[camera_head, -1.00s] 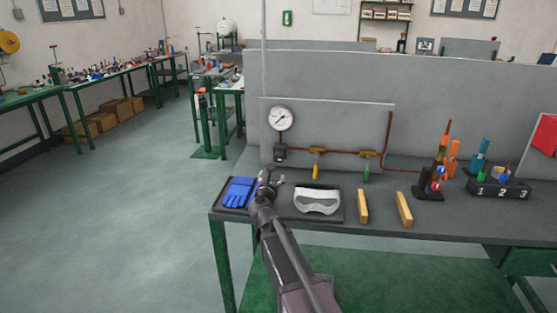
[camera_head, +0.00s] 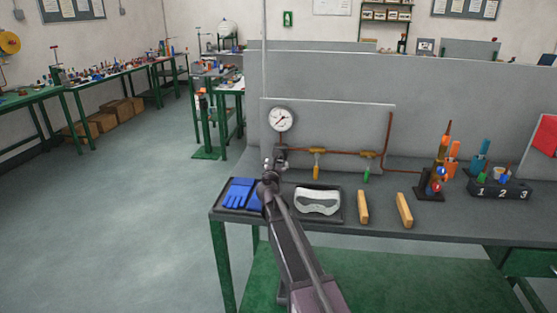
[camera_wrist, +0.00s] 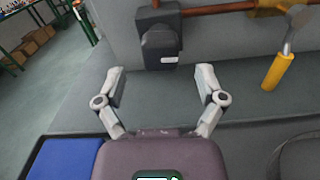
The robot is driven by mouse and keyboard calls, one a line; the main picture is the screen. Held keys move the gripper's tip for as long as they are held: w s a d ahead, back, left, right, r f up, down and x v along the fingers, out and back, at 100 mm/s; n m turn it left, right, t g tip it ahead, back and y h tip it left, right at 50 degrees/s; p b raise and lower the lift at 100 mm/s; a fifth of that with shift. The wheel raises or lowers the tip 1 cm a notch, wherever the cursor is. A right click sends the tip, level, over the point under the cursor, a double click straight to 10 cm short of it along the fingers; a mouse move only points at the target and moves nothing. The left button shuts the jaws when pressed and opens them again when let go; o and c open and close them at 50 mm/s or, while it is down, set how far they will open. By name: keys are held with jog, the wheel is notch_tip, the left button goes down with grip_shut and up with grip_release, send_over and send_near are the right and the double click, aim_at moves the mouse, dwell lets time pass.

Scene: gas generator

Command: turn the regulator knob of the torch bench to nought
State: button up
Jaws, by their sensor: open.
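The regulator knob (camera_wrist: 161,45) is a dark block with a small pale mark, on the pipe under the round gauge (camera_head: 281,119) of the torch bench (camera_head: 480,220). In the wrist view it stands beyond and above my gripper (camera_wrist: 162,82), roughly midway between the two spread fingers. The fingers are open, with nothing between them, and appear apart from the knob. In the head view my gripper (camera_head: 276,158) is in front of the regulator and hides most of it.
Blue gloves (camera_head: 240,192) and white goggles (camera_head: 317,201) lie on a dark tray left of two wooden blocks (camera_head: 363,207). A grey panel stands behind.

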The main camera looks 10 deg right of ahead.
aim_at(278, 163)
jog(key=shift+x, duration=2.1)
jog(key=c, duration=1.1)
